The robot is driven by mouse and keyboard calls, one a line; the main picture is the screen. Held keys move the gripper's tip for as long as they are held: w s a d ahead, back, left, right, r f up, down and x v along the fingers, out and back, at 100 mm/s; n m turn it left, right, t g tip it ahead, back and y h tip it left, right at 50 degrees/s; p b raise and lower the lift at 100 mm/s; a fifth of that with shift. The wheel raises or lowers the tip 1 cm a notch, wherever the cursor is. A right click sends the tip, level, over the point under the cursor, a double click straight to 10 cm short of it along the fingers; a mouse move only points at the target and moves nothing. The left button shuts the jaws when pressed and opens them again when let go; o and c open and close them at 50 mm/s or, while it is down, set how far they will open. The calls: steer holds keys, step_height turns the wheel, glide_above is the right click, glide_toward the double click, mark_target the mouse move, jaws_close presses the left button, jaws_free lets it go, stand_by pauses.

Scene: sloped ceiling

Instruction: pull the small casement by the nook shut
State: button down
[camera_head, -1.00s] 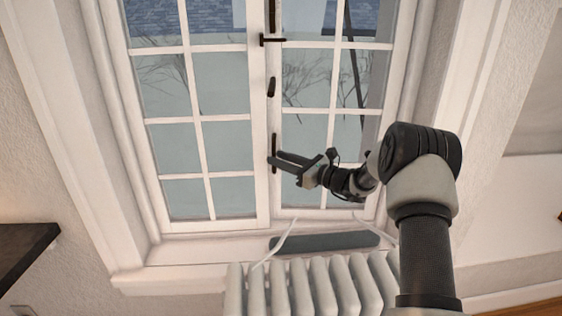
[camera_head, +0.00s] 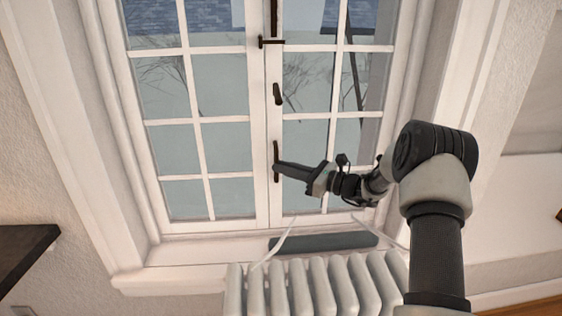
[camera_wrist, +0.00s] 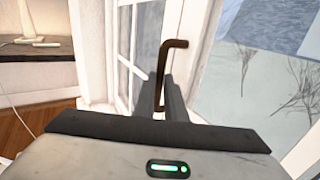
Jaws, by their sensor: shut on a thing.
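The small casement is the right-hand white-framed window leaf (camera_head: 305,131), with several panes. It carries a long dark pull handle (camera_head: 276,150) low on its left stile and a short dark lever (camera_head: 277,93) above. My gripper (camera_head: 278,165) is shut on the pull handle, reaching in from the right. In the wrist view the dark bar handle (camera_wrist: 161,68) stands between my fingertips (camera_wrist: 167,95), in front of a white stile (camera_wrist: 192,40). The exact gap between casement and frame cannot be told.
The left window leaf (camera_head: 256,135) stands beside it. A white radiator (camera_head: 300,287) is below the sill, with a dark grey strip (camera_head: 322,241) and thin white curved pieces above it. A dark shelf (camera_head: 22,250) is at the far left.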

steer(key=shift+s+f, duration=0.2)
steer(key=shift+s, duration=0.05)
steer(key=c, duration=2.2)
jaws_free()
steer(key=shift+d, duration=0.1)
steer(key=o, duration=0.4)
steer(key=shift+s+r, duration=0.15)
steer(key=shift+d, duration=0.1)
steer(key=p+v, duration=0.2)
steer(key=v, duration=1.5)
steer(key=shift+d, duration=0.25)
